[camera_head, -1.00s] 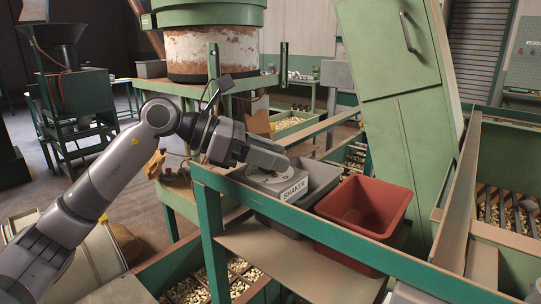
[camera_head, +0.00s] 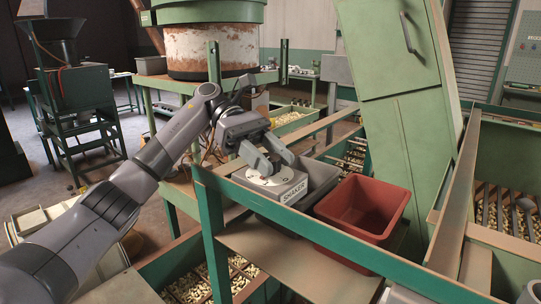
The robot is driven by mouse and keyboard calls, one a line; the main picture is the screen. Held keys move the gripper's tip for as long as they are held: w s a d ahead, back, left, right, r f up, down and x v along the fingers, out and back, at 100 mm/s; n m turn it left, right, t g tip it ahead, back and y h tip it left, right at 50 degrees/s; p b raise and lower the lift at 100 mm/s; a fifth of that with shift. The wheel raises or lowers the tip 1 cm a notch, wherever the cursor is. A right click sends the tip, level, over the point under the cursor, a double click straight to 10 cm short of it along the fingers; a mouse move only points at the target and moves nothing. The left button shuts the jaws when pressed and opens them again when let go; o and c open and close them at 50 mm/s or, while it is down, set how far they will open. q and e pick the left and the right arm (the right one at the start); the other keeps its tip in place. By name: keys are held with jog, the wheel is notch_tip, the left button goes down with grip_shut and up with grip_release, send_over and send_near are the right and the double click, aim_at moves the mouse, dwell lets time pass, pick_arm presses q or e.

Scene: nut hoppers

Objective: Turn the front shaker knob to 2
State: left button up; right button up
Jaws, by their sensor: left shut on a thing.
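The shaker box (camera_head: 291,190) is a grey box with a SHAKER label on its front face, sitting at the green frame's left corner. A pale round dial (camera_head: 259,181) is on its top. My left gripper (camera_head: 266,168) comes down over the dial from above, with its two grey fingers shut on the knob at the dial's middle. The fingers hide most of the knob, and the dial's numbers are too small to read, so its setting cannot be told. My right gripper is not in view.
A red bin (camera_head: 362,207) stands just right of the shaker box, with a grey bin (camera_head: 322,178) behind. The green frame rail (camera_head: 330,236) runs along the front. A tall green cabinet (camera_head: 400,130) stands behind to the right. Trays of nuts lie below and around.

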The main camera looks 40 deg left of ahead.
pick_arm(q)
jog(key=shift+m+g, duration=0.6)
jog(key=shift+g, duration=0.2)
jog(key=shift+y, duration=0.3)
jog(key=o, duration=1)
